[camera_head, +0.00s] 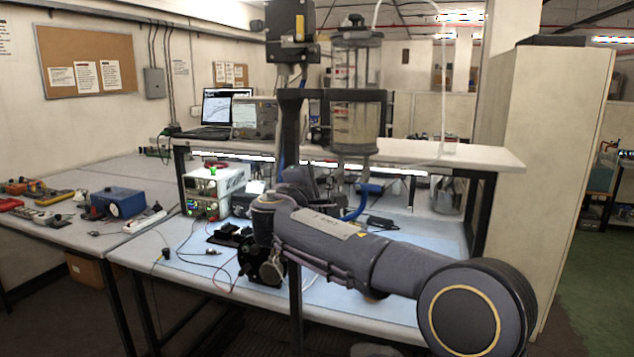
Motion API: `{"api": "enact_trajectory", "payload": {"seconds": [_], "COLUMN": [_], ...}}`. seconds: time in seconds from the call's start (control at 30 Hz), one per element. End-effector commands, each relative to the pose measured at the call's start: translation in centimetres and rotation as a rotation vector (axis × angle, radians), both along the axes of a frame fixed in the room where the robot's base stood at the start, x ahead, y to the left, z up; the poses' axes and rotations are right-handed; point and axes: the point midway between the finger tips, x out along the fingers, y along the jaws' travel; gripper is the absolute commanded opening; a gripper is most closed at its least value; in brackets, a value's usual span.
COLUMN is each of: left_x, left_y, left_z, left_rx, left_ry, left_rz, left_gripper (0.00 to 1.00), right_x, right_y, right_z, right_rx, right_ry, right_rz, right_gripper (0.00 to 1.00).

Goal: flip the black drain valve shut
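The clear sealed cylinder (355,125) is upright in a dark bracket (310,94) on a black post, above the blue-topped bench. Its narrow outlet (354,166) comes down from its base, and a blue tube (356,207) curves below it. I cannot make out the black drain valve or its lever; the area under the cylinder is partly covered by my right arm. My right gripper (318,186) appears small and dark, close to the post and below the cylinder, partly hidden by my wrist. Its fingers cannot be told apart. My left gripper is out of view.
A shelf (480,158) runs behind the cylinder with a laptop (214,108) on it. A power supply (213,190) stands on the bench, with loose cables in front. The left table holds a blue box (118,202). A beige partition (545,150) rises at right.

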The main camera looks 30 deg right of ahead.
Motion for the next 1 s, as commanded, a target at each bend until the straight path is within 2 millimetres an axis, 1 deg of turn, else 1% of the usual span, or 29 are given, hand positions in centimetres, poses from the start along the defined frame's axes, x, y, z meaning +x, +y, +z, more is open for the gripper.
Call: {"api": "enact_trajectory", "payload": {"seconds": [0.03,0.13,0.23,0.3,0.4,0.5,0.6,0.77,0.97,1.0], "left_x": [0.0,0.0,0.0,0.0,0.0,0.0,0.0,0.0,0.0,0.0], "left_y": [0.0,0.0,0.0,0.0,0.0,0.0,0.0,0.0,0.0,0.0], "left_z": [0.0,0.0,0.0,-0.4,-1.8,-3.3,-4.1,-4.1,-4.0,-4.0], "left_rx": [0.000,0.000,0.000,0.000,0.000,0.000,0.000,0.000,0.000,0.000], "left_ry": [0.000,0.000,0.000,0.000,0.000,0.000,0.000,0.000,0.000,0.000], "left_rz": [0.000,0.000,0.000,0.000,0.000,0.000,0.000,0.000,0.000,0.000], "left_gripper": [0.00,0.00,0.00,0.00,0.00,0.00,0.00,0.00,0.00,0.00], "right_x": [0.0,0.0,0.0,0.0,0.0,0.0,0.0,0.0,0.0,0.0], "right_y": [0.0,0.0,0.0,0.0,0.1,0.1,0.1,0.1,0.1,0.1], "right_z": [0.0,0.0,0.0,-0.1,-0.3,-0.1,0.3,0.8,0.8,0.8], "right_rx": [0.000,0.000,0.000,0.008,0.047,0.105,0.154,0.180,0.180,0.179], "right_ry": [0.000,0.000,0.000,-0.009,-0.058,-0.127,-0.183,-0.210,-0.209,-0.208], "right_rz": [0.000,0.000,0.000,0.000,0.001,0.000,-0.001,-0.001,0.000,0.000], "right_gripper": [0.13,0.00,0.00,0.00,0.00,0.00,0.00,0.00,0.00,0.19]}}
